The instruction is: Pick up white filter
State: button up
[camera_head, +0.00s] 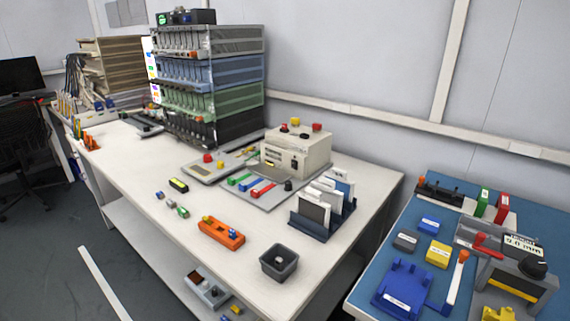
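No thing is plainly marked as the white filter. Flat white and grey panels (313,212) stand upright in a dark blue slotted rack (318,230) near the right end of the white table; I cannot tell whether one is the filter. A small dark open bin (279,262) stands at the table's front edge, with a small pale item inside that is too small to name. My gripper is not in view.
A beige machine (297,150) with red and yellow knobs stands behind the rack on the white table (150,165). An orange block (221,232) lies left of the bin. Stacked racks (210,85) rise at the back. A blue-topped bench (405,222) stands right across a gap.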

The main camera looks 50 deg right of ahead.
aim_at(334, 197)
jog(key=k+l+z, duration=0.25)
jog(key=k+l, duration=0.15)
jog(key=l, duration=0.25)
jog(key=l+z, duration=0.2)
jog(key=l, duration=0.5)
